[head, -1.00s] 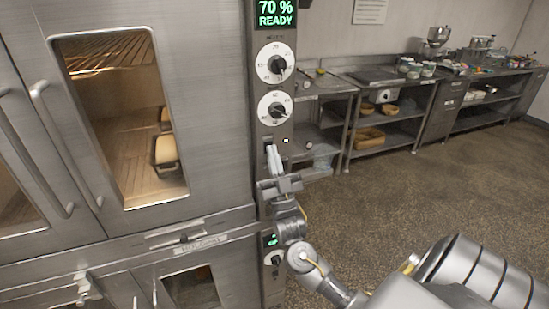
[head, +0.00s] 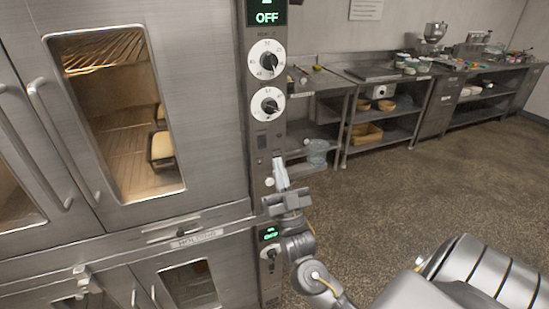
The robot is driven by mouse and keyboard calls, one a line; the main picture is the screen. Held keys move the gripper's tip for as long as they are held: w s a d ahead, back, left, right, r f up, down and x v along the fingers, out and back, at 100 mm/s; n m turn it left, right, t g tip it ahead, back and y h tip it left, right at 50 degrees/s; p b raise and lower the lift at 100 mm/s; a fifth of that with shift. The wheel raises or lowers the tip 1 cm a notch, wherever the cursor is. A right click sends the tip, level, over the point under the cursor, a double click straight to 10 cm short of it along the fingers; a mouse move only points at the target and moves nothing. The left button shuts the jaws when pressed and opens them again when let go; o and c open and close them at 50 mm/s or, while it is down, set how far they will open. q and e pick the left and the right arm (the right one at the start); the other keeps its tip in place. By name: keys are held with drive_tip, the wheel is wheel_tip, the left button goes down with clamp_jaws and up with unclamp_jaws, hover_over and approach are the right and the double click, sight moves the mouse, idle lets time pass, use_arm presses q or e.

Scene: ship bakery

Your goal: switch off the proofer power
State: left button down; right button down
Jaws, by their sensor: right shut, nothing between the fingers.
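The proofer (head: 215,120) is a steel cabinet at the left with a narrow control panel (head: 259,195) on its right side. The upper display (head: 267,14) reads OFF in green, and the small lower display (head: 270,234) also appears to read OFF. A small dark switch (head: 262,141) sits below the two white dials. My right gripper (head: 280,168) is shut and empty, pointing up in front of the panel, below that switch. It hides part of the panel; I cannot tell whether it touches it. My left gripper is not in view.
Two white dials, an upper one (head: 267,59) and a lower one (head: 268,104), are on the panel. The glazed door (head: 120,115) is closed, with a long handle. Steel worktables (head: 390,80) line the back wall. The floor (head: 420,190) at right is clear.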

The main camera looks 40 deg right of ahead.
drive_tip(key=b+v, duration=0.2)
drive_tip(key=v, duration=0.4)
drive_tip(key=shift+s+a+r, duration=0.15)
drive_tip(key=shift+s+a, duration=0.05)
drive_tip(key=shift+a, duration=0.1)
